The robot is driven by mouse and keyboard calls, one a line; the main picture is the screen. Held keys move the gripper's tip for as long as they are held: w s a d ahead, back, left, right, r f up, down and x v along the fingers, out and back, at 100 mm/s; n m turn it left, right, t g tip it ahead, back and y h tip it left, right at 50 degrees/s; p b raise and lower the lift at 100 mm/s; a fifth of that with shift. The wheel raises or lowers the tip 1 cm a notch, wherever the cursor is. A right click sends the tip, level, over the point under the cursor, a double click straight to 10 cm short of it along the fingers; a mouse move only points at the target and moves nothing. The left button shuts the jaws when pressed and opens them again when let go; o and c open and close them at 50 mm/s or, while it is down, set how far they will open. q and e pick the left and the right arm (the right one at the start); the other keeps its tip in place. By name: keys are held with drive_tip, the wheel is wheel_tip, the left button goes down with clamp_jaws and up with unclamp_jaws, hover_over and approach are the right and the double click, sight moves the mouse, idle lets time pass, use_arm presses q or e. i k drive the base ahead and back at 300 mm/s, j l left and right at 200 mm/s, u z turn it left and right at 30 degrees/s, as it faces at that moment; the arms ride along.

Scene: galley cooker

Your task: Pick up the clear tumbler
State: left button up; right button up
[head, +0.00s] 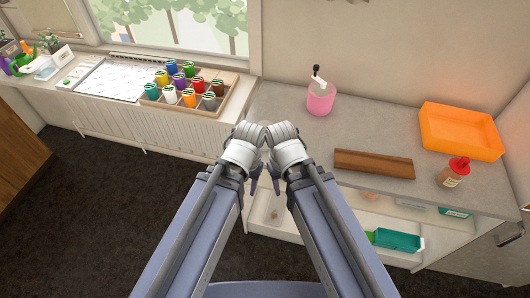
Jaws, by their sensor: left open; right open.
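I cannot make out a clear tumbler for certain in the head view. My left gripper (246,142) and my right gripper (284,142) are close together at the middle of the view, over the left end of the grey counter (385,125). Both are open, and I see nothing held in either. My grippers and arms hide part of the counter edge and the low shelf behind them.
A pink cup (320,103), a brown wooden block (374,163), an orange tray (460,131) and a red-capped bottle (454,173) stand on the counter. A wooden crate (236,87) of colourful cups sits left. A teal tray (396,240) lies on the lower shelf.

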sight(264, 124)
drive_tip(key=z, duration=0.85)
drive_tip(key=k+j+z, duration=0.1)
drive_tip(key=z, duration=0.25)
drive_tip(key=k+j+z, duration=0.1)
drive_tip(key=z, duration=0.25)
drive_tip(key=k+j, duration=0.1)
drive_tip(key=k, duration=0.15)
drive_tip(key=k+j, duration=0.15)
drive_tip(key=k, duration=0.15)
